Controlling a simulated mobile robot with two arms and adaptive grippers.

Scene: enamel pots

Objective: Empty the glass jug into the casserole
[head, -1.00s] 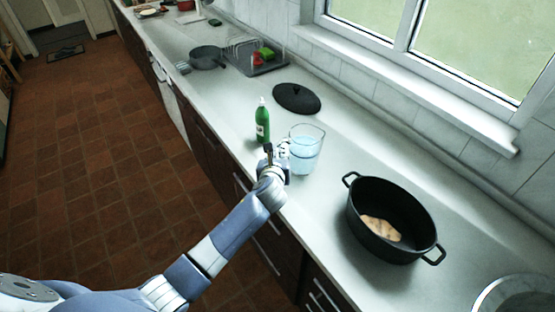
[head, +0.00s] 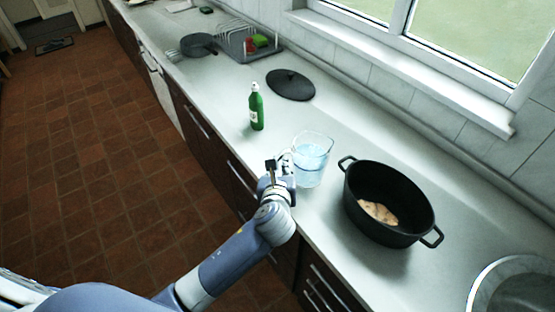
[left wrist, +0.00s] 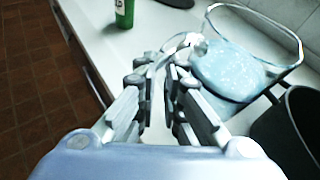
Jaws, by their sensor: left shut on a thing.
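The clear glass jug (head: 314,162), holding pale blue liquid, is upright near the counter's front edge, left of the casserole. It also shows in the left wrist view (left wrist: 238,66). My left gripper (head: 284,163) is shut on the jug's handle, on its left side; the fingers (left wrist: 168,58) show there in the left wrist view. I cannot tell whether the jug's base touches the counter. The black two-handled casserole (head: 403,228) stands open on the counter with a pale tan piece of food (head: 378,212) inside. Its rim shows in the left wrist view (left wrist: 273,125). My right gripper is not in view.
A green bottle (head: 256,108) stands left of the jug. A black lid (head: 290,85) lies behind. A dark pan (head: 199,45) and a dish rack (head: 240,42) are farther along the counter. A round, shiny-rimmed thing (head: 480,290) is at the lower right.

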